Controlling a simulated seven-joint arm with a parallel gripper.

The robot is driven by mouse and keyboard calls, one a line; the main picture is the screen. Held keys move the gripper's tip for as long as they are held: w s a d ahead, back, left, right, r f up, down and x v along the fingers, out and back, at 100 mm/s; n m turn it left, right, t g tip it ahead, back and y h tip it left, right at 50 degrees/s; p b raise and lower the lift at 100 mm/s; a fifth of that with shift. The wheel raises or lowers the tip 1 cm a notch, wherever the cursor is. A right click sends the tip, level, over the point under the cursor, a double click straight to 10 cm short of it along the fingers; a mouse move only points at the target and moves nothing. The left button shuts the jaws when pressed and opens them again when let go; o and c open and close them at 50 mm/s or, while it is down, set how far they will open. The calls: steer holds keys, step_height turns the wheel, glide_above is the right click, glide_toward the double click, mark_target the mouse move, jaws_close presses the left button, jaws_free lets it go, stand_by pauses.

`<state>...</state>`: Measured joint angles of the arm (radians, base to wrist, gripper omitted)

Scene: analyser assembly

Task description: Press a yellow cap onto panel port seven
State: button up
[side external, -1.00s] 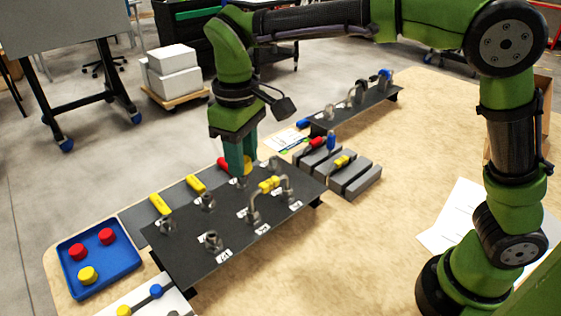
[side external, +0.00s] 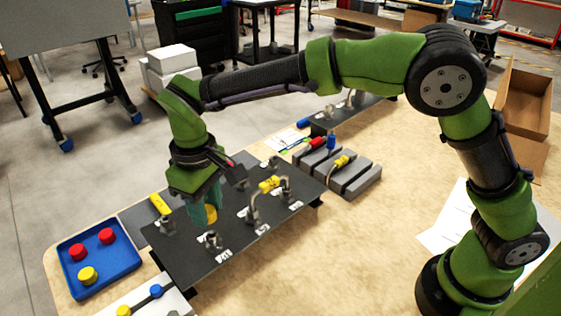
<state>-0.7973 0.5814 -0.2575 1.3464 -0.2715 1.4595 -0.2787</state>
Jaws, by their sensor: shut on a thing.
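The dark panel (side external: 265,228) stands on the table with several metal ports and small white labels, too small to read surely. My gripper (side external: 206,214) is tilted over the left middle part of the panel. It is shut on a yellow cap (side external: 210,213), partly hidden by the fingers. The cap is just behind the front-left port (side external: 212,240) in the picture; I cannot tell if it touches a port. A yellow connector (side external: 268,184) sits on a bent hose fitting at the panel's right. Port seven cannot be made out.
A blue tray (side external: 128,262) at the left holds two red caps (side external: 78,252) and one yellow cap (side external: 88,275). A grey slotted block (side external: 358,184) with coloured connectors stands right of the panel. A second panel (side external: 375,101) is behind.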

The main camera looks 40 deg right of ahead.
mark_target(214, 240)
steer(key=shift+f, duration=2)
steer(key=shift+f, duration=1.25)
steer(key=o, duration=1.1)
steer(key=shift+c, duration=0.2)
step_height(214, 240, up, 17)
steer(key=shift+f, duration=0.1)
